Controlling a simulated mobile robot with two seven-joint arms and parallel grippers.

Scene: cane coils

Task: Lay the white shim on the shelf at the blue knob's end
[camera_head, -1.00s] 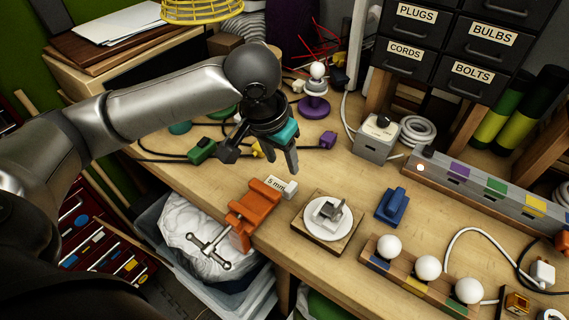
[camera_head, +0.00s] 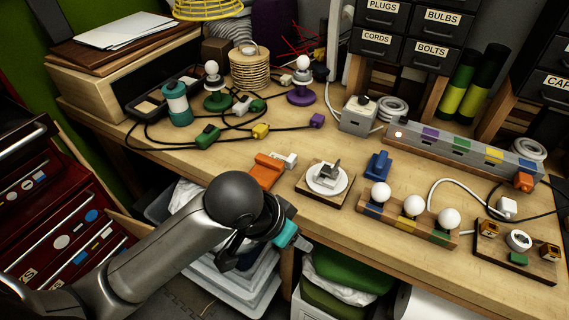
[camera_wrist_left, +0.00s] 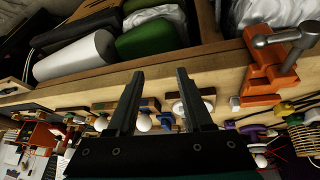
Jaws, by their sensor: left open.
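A small white block (camera_head: 285,160), which I take for the shim, lies at the far end of the orange vise (camera_head: 266,170) on the bench front. It also shows beside the orange vise in the wrist view (camera_wrist_left: 235,104). My left gripper (camera_head: 288,234) is in front of the bench edge, below and apart from the vise, which my arm partly hides. In the wrist view its two fingers (camera_wrist_left: 160,73) are spread with nothing between them. A blue part (camera_head: 377,165) stands on the bench; I cannot tell if it is the blue knob. I cannot identify the shelf for certain.
A round white plate on a wooden base (camera_head: 327,179) and a row of white bulbs (camera_head: 413,205) stand right of the vise. A grey bin (camera_head: 240,275) is under the bench.

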